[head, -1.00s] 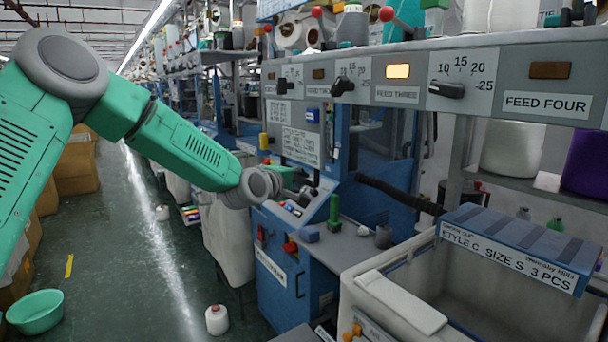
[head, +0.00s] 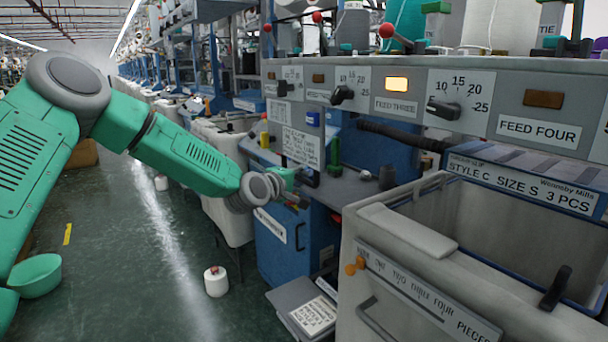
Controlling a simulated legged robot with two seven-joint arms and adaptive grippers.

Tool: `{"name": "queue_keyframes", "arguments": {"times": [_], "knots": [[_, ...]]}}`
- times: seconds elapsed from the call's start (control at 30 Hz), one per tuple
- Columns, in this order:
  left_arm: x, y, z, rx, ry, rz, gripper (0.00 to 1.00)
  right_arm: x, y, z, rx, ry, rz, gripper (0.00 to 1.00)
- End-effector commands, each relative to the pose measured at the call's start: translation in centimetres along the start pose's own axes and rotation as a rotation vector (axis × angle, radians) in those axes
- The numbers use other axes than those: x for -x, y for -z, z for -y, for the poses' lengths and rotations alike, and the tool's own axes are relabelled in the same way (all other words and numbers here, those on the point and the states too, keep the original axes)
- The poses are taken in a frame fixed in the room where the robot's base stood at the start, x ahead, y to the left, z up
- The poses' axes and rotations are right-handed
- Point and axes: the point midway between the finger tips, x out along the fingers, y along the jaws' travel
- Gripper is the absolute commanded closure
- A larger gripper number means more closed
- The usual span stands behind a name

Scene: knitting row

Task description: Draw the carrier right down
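My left arm comes in from the left, and its gripper (head: 292,198) is in front of the blue machine cabinet (head: 285,245), at the near edge of its grey top. The gripper is small and dark here, and I cannot tell whether its fingers are open or shut. I see nothing held clearly in it. A green upright piece (head: 334,157) stands on the machine top, behind and right of the gripper. I cannot make out for certain which part is the carrier. My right gripper is not in view.
A grey panel with dials and a lit FEED THREE lamp (head: 397,84) runs above. A large pale bin (head: 400,225) stands at right, with a black upright piece (head: 555,288) at its near edge. A white cone (head: 215,281) and green basin (head: 36,276) are on the floor.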

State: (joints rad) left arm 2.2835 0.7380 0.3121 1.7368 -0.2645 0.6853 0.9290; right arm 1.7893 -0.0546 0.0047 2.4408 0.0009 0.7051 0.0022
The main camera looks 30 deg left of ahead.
Motion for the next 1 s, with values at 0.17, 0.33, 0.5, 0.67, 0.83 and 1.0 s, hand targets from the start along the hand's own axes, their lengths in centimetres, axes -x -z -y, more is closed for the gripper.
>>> {"name": "queue_keyframes", "arguments": {"times": [0.17,0.33,0.5,0.67,0.83,1.0], "knots": [[-0.4,-0.1,5.6,0.006,0.030,0.000,1.00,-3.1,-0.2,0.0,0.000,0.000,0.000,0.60],[-0.9,-0.3,8.4,0.005,0.029,-0.001,1.00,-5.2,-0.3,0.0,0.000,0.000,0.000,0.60],[-1.3,-0.5,10.6,0.006,0.029,0.000,1.00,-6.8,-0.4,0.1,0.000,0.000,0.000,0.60],[-1.5,-0.6,12.0,0.007,0.029,0.000,1.00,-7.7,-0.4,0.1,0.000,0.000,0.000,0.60],[-1.6,-0.7,12.7,0.006,0.028,0.000,1.00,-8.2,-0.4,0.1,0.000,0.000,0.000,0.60],[-1.7,-0.7,12.9,0.006,0.027,-0.001,1.00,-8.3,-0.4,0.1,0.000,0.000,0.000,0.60]]}}
